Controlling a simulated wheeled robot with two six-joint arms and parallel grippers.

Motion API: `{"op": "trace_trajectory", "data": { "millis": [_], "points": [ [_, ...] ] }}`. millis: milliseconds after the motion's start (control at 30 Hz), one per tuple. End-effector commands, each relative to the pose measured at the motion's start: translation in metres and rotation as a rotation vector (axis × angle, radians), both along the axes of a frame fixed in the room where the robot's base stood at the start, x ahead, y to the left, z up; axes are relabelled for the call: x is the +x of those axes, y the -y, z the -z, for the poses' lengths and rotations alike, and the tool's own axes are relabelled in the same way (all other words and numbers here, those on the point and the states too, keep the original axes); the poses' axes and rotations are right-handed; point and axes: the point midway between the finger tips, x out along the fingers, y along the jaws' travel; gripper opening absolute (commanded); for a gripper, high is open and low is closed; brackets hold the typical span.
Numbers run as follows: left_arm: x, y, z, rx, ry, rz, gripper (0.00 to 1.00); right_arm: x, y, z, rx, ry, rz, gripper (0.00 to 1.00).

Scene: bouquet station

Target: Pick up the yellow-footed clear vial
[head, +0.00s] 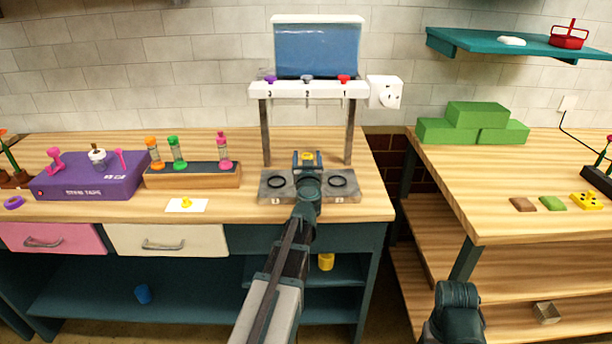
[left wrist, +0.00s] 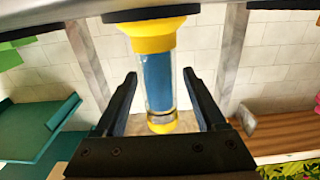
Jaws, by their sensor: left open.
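The yellow-footed clear vial (left wrist: 158,85) stands between the two fingers of my left gripper (left wrist: 160,74) in the left wrist view, which looks upside down. Its wide yellow foot is at the top of that picture and its yellow end at the bottom, with blue showing in or through the clear tube. In the head view, only a bit of the vial's yellow end (head: 308,156) shows between the fingers of my left gripper (head: 308,159). The gripper is open around the vial, above the grey slab (head: 270,191). My right gripper is not in view.
The rack posts (head: 266,135) stand close on both sides, under a white numbered bar (head: 308,90). A wooden holder (head: 190,178) with orange, green and pink vials stands left. A white card (head: 199,208) lies in front. Black rings (head: 338,182) lie on the slab.

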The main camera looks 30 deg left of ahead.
Motion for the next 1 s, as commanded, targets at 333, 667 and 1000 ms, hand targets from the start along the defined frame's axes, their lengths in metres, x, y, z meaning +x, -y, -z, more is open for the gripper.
{"op": "trace_trajectory", "data": {
  "millis": [333, 667, 1000],
  "points": [
    [-0.0002, 0.0001, 0.0000, 0.000, 0.000, 0.001, 0.13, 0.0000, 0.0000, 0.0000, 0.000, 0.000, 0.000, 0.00],
    [-0.0003, 0.0002, 0.0000, 0.000, 0.000, 0.001, 0.00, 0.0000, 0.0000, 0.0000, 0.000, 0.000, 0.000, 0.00],
    [-0.0001, 0.0000, -0.0014, 0.001, -0.001, 0.001, 0.00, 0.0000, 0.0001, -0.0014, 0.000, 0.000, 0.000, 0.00]
  ]
}}
